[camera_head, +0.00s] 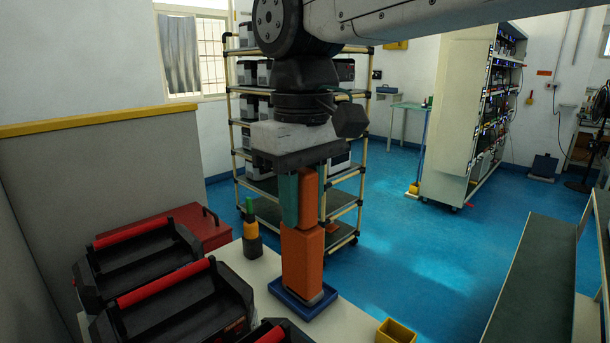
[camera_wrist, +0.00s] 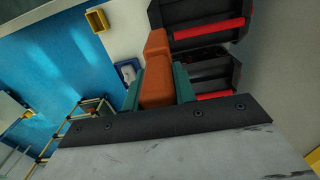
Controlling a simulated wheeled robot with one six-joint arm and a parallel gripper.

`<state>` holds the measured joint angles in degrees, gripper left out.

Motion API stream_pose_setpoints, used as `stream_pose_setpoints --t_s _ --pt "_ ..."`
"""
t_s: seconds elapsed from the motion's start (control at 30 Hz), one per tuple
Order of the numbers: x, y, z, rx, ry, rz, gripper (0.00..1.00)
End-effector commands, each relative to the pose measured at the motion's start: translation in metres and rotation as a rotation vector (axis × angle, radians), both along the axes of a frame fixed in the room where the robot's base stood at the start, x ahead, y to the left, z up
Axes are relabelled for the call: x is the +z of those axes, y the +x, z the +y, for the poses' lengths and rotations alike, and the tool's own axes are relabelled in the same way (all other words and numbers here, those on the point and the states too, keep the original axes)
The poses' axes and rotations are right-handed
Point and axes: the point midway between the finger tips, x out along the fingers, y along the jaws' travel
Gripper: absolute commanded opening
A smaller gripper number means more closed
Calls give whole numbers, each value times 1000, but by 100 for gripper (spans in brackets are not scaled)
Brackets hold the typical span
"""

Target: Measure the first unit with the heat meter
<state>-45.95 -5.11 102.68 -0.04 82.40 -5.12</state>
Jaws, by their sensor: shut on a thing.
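My gripper (camera_head: 307,205) is shut on an orange handheld device, which looks like the heat meter (camera_head: 302,258). The device is upright, its narrow upper part between the teal fingers. Its lower end is at the small blue tray (camera_head: 276,289) on the light table; I cannot tell if it touches the tray. In the wrist view the orange heat meter (camera_wrist: 157,75) lies between both fingers, with the blue tray (camera_wrist: 119,70) beside it. Several white and dark units (camera_head: 248,106) stand on the shelf rack behind my arm. Which is the first unit, I cannot tell.
Black toolboxes with red handles (camera_head: 150,285) and a red case (camera_head: 180,228) crowd the table's left. A green-topped bench (camera_head: 540,270) stands right. Blue floor (camera_head: 420,240) between is clear.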

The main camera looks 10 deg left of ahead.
Motion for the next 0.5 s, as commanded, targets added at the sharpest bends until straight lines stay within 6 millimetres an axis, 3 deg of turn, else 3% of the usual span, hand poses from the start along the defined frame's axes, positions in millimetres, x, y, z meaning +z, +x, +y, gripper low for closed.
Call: stream_pose_setpoints --t_s 0.17,0.5 --pt "-4 -2 3 6 -1 1 0" --pt "-38 -3 4 8 -2 1 0"
